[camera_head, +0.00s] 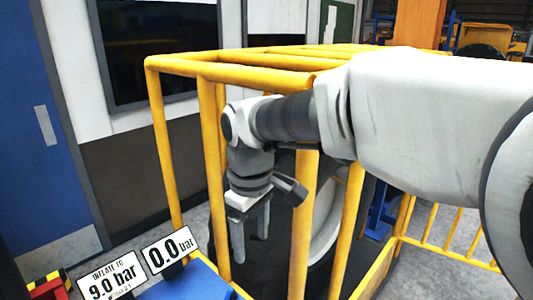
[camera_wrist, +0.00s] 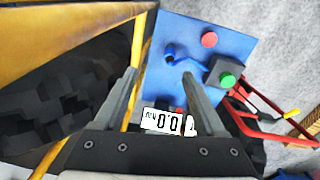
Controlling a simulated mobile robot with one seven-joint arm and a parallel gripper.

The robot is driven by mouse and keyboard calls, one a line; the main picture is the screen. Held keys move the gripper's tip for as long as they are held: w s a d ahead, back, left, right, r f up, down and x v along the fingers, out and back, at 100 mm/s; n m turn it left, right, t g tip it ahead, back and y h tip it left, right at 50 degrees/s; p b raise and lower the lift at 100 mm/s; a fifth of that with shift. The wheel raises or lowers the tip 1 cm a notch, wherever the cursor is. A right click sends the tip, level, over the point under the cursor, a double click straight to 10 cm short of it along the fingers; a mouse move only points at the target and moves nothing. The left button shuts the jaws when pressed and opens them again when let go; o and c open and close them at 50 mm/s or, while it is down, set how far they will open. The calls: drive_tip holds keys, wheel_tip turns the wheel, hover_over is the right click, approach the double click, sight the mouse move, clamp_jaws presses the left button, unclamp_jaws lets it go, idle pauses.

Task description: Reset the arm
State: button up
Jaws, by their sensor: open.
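My arm (camera_head: 430,120) reaches in from the right, bent down at the wrist. My gripper (camera_head: 251,250) points downward beside the yellow cage bars, its two fingers apart with nothing between them. In the wrist view my gripper (camera_wrist: 158,75) shows both fingers spread over a blue panel (camera_wrist: 190,30). The panel carries a red button (camera_wrist: 209,40) and a green button (camera_wrist: 228,80) on a dark box. Neither finger visibly touches a button; the exact gap is hard to tell.
A yellow tubular cage (camera_head: 180,68) surrounds a dark tyre with a pale rim (camera_head: 325,225). Signs read "INFLATE TO 9.0 bar" (camera_head: 110,282) and "0.0 bar" (camera_head: 170,250). A blue door (camera_head: 40,130) stands left. Red tubing (camera_wrist: 262,117) lies right in the wrist view.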

drive_tip(key=s+d+m+t, duration=0.2)
drive_tip(key=s+d+m, duration=0.3)
drive_tip(key=d, duration=0.4)
drive_tip(key=s+d+r+m+t, duration=0.1)
drive_tip(key=s+d+m+t, duration=0.1)
drive_tip(key=s+d+m, duration=0.3)
drive_tip(key=s+d, duration=0.2)
drive_tip(key=d, duration=0.2)
drive_tip(key=shift+r+m+t, duration=0.15)
drive_tip(key=shift+m+t, duration=0.15)
drive_tip(key=shift+s+d+f+m, duration=0.25)
drive_tip(key=shift+s+d+m, duration=0.1)
drive_tip(key=shift+s+m, duration=0.1)
drive_tip(key=c, duration=0.4)
drive_tip(key=shift+o, duration=0.2)
drive_tip(key=shift+d, duration=0.2)
